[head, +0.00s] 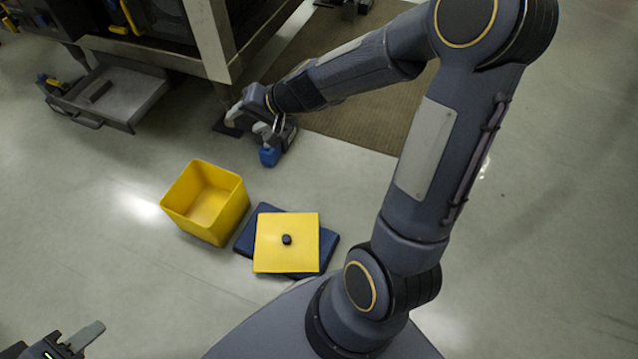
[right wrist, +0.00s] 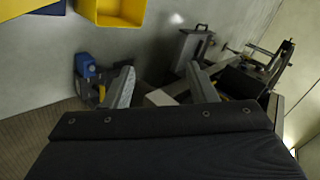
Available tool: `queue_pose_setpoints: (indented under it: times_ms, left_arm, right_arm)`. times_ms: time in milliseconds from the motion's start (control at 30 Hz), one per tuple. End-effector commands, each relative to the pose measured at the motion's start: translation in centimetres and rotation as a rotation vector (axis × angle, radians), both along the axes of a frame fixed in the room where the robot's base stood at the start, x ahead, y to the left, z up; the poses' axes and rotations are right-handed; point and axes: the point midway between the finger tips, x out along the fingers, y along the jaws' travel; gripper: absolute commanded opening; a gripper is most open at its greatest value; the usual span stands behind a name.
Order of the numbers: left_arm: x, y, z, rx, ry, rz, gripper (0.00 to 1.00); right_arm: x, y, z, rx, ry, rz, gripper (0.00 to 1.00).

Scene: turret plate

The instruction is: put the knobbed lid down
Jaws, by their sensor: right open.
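The knobbed lid (head: 270,257), a yellow square with a black knob in its middle, lies flat on a dark blue square mat (head: 329,246), turned at an angle to it. A corner of the lid shows in the right wrist view (right wrist: 14,7). The open yellow bin (head: 205,203) stands just left of the mat and looks empty. My right gripper (head: 275,132) is beyond the lid and bin, open, with nothing between its fingers in the right wrist view (right wrist: 162,88). My left gripper (head: 72,346) is at the lower left corner, partly cut off; its opening is unclear.
A small blue object (right wrist: 85,66) is beside the left finger in the right wrist view, not between the fingers. An open grey drawer (head: 125,92) sticks out of a workbench at the upper left. A brown mat (head: 350,115) lies behind my right arm. Floor left of the bin is clear.

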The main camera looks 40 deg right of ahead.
Motion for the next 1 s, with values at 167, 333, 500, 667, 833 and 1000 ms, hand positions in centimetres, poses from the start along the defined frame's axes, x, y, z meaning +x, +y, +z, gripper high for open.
queue_pose_setpoints:
  times_ms: [167,333,500,667,833,1000]
  left_arm:
    - [0.0,0.0,0.0,0.000,0.000,0.000,0.36]
    - [0.0,0.0,0.0,0.000,0.000,0.000,0.36]
    - [0.0,0.0,0.0,0.000,0.000,0.000,0.36]
    - [0.0,0.0,0.0,0.000,0.000,0.000,0.36]
    - [0.0,0.0,0.0,0.000,0.000,0.000,0.36]
    - [0.0,0.0,0.2,0.000,0.000,0.000,0.36]
  right_arm:
    - [-9.3,2.2,7.2,-0.099,-0.087,0.234,0.52]
    - [-18.4,2.4,8.2,-0.241,-0.069,0.374,0.52]
    - [-24.1,1.3,6.9,-0.358,-0.024,0.416,0.52]
    - [-26.0,0.6,6.2,-0.405,0.002,0.420,0.52]
    - [-26.1,0.5,6.1,-0.410,0.005,0.421,0.52]
    - [-26.1,0.5,6.4,-0.409,0.004,0.420,0.52]
